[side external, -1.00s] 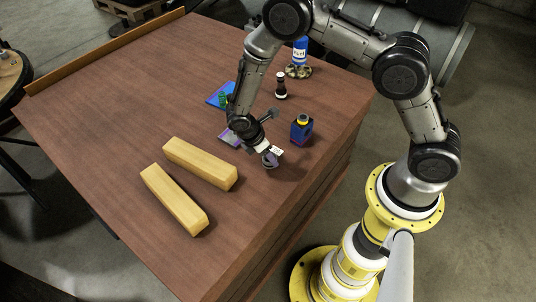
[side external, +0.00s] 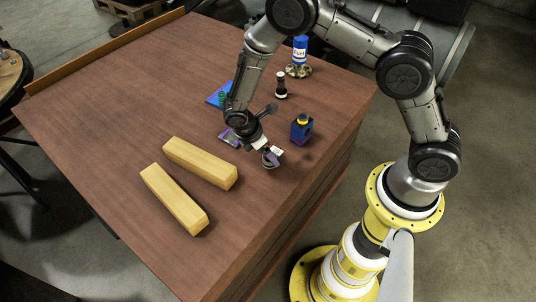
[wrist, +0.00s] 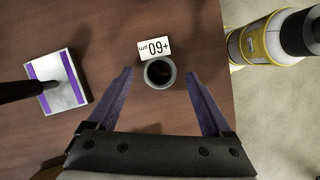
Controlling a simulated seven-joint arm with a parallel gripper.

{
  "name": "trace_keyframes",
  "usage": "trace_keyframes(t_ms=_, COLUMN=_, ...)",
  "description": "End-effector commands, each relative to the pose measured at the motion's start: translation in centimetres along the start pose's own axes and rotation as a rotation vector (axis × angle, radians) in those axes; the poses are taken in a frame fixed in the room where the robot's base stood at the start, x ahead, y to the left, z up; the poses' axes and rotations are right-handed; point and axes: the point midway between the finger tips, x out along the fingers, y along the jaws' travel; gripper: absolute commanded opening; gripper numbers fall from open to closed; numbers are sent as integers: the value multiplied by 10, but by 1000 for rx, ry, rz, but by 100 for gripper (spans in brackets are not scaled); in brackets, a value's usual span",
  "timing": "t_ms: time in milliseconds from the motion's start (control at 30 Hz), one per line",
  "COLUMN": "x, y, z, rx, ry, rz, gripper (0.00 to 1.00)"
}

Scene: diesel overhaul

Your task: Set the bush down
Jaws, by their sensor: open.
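The bush (wrist: 147,75) is a short grey ring with a dark bore. In the wrist view it stands upright, bore up, on the brown bench, between my fingers with a gap on each side. My gripper (wrist: 160,73) is open, its two purple fingers spread around the bush. In the side view my gripper (side external: 270,157) is low over the bench near its right edge, and the bush is mostly hidden by the fingers.
A white plate with purple stripes (wrist: 70,75) lies left, a dark rod over it. Two wooden blocks (side external: 200,163) (side external: 174,200) lie left. A blue-white can (side external: 300,50) and black-white piece (side external: 281,85) stand behind.

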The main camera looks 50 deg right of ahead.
Motion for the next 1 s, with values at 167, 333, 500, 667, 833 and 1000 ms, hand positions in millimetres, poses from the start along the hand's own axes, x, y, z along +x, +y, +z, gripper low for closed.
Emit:
trace_keyframes(t_ms=167, x=-39, y=1, z=-1, rx=-1, ry=5, rz=6, gripper=84)
trace_keyframes(t_ms=333, x=-72, y=1, z=-1, rx=0, ry=4, rz=5, gripper=84)
trace_keyframes(t_ms=500, x=-94, y=0, z=-1, rx=0, ry=2, rz=3, gripper=84)
trace_keyframes(t_ms=667, x=-104, y=0, z=0, rx=-1, ry=1, rz=2, gripper=84)
trace_keyframes(t_ms=833, x=-110, y=0, z=3, rx=16, ry=10, rz=4, gripper=84)
trace_keyframes(t_ms=1000, x=-150, y=-5, z=34, rx=168, ry=84, rz=27, gripper=84)
